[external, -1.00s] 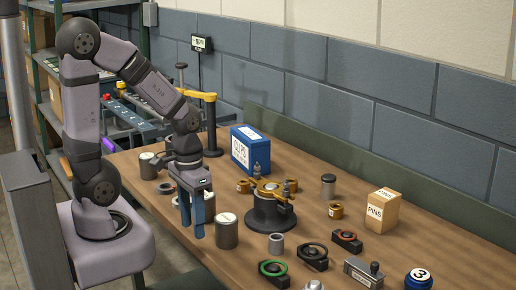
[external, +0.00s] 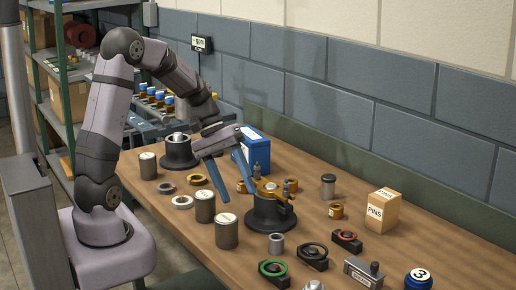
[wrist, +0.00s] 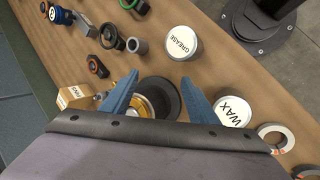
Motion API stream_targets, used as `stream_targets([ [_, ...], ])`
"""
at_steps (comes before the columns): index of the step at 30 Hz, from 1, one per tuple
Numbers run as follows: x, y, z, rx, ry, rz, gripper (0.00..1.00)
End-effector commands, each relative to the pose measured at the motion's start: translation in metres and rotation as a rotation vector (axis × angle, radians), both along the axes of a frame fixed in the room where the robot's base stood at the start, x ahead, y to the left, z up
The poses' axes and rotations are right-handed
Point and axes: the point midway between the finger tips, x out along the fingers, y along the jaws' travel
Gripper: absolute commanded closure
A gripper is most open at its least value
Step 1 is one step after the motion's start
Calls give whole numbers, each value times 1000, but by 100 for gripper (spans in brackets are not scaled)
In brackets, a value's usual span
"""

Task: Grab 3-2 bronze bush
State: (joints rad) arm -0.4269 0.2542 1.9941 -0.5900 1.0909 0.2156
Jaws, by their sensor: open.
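Several small bronze pieces lie on the bench in the external view: a short bronze bush (external: 337,211) at right, a bronze ring (external: 197,180) at left, and a bronze piece (external: 242,187) behind the round black fixture. I cannot tell which is the 3-2 bush. The black fixture (external: 270,217) carries bronze-coloured parts on top; its black base (wrist: 163,90) shows partly in the wrist view. My gripper (external: 232,190) is open and empty, tilted, with its blue fingers just left of and above the fixture. In the wrist view my gripper (wrist: 159,78) partly hides the fixture.
Labelled cans, including the grease can (wrist: 183,43) and wax can (wrist: 233,110), stand near the fixture. A blue box (external: 252,146) is behind my gripper. The right back bench is fairly clear.

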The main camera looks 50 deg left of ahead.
Motion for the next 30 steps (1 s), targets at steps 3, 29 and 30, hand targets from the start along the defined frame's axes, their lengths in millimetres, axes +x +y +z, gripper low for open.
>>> stream_targets([
  [3, 39, 33, 6, -143, -45, 157, 46],
  [29, 74, 214, -75, -986, 447, 1389, 46],
  [30, 73, 218, -76, -1013, 469, 1417, 46],
])
